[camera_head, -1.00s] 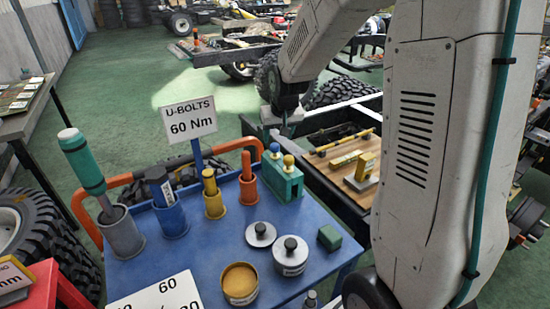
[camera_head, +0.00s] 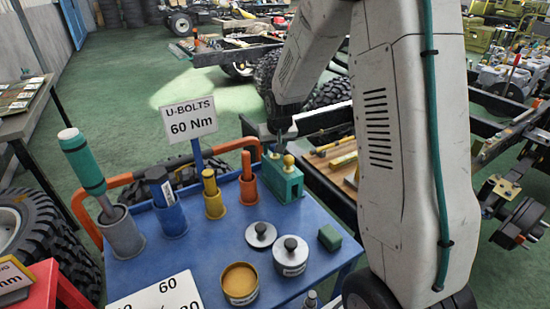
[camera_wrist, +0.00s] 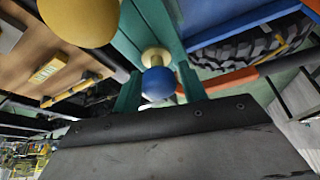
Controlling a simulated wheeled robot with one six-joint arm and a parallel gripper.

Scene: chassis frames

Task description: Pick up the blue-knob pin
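The teal-green block (camera_head: 283,184) stands on the blue cart top at its far right corner. Its yellow-knob pin (camera_head: 289,161) shows clear at the top. The blue-knob pin (camera_wrist: 158,84) shows in the wrist view, its round blue knob just beyond the dark gripper edge, with a pale collar behind it. In the head view it is largely lost behind or beside my gripper (camera_head: 279,138), which hangs just above the block. The yellow knob (camera_wrist: 80,18) is at the wrist view's top left. My fingertips are too small and hidden to show whether they are apart or touching the knob.
The blue cart top (camera_head: 205,250) also holds an orange pin (camera_head: 247,165) and a yellow pin (camera_head: 209,182) in cups, a blue-capped tool (camera_head: 163,190), grey weights (camera_head: 290,255) and a small green block (camera_head: 329,237). The U-BOLTS sign (camera_head: 189,118) stands behind. A truck frame lies beyond.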

